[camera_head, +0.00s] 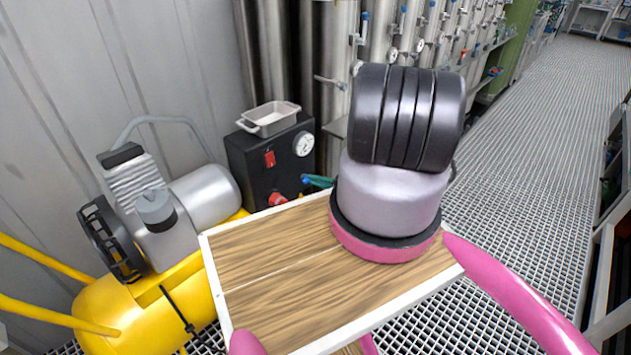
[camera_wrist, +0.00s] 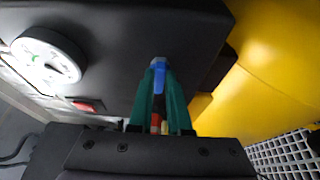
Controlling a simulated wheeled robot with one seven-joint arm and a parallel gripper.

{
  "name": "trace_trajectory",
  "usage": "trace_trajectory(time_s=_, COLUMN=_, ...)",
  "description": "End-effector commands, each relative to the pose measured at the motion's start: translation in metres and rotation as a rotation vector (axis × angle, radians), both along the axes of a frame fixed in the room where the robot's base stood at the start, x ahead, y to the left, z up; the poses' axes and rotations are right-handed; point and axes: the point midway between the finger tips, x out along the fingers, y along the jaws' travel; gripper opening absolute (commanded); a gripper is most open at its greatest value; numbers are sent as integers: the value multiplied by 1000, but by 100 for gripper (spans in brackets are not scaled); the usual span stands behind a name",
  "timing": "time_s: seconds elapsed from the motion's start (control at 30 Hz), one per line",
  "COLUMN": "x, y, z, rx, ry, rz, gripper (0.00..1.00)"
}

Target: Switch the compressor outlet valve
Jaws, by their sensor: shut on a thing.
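The compressor (camera_head: 190,235) stands at left in the head view, with a yellow tank and a silver motor. A black box (camera_head: 249,160) beside it carries a round gauge (camera_head: 303,144), a red switch (camera_head: 269,158) and a red knob (camera_head: 277,198). My gripper (camera_head: 314,181) has green fingers and is at the box's right side, low down. In the wrist view my gripper (camera_wrist: 160,92) is shut on a small blue valve handle (camera_wrist: 159,77), which sticks out from the black box (camera_wrist: 120,70). The fingers hide part of the handle and the valve body.
Steel vessels with gauges and blue-handled valves (camera_head: 364,25) line the wall behind. The grating floor (camera_head: 545,130) is clear at right. The yellow tank (camera_wrist: 250,85) is close to the gripper in the wrist view.

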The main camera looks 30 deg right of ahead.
Motion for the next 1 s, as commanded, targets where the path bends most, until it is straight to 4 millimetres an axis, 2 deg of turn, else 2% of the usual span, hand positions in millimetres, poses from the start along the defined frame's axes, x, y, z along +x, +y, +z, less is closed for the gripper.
trace_trajectory(time_s=0.03, x=6, y=3, z=2, rx=8, ry=-6, rz=-1, gripper=0)
trace_trajectory(time_s=0.5, x=6, y=3, z=2, rx=20, ry=-2, rz=-2, gripper=0)
trace_trajectory(time_s=0.53, x=6, y=3, z=2, rx=20, ry=-2, rz=-2, gripper=24)
trace_trajectory(time_s=0.6, x=6, y=3, z=2, rx=20, ry=-2, rz=-2, gripper=46)
trace_trajectory(time_s=0.83, x=0, y=-4, z=2, rx=20, ry=-2, rz=-4, gripper=46)
trace_trajectory(time_s=1.0, x=-24, y=-25, z=1, rx=19, ry=1, rz=-5, gripper=46)
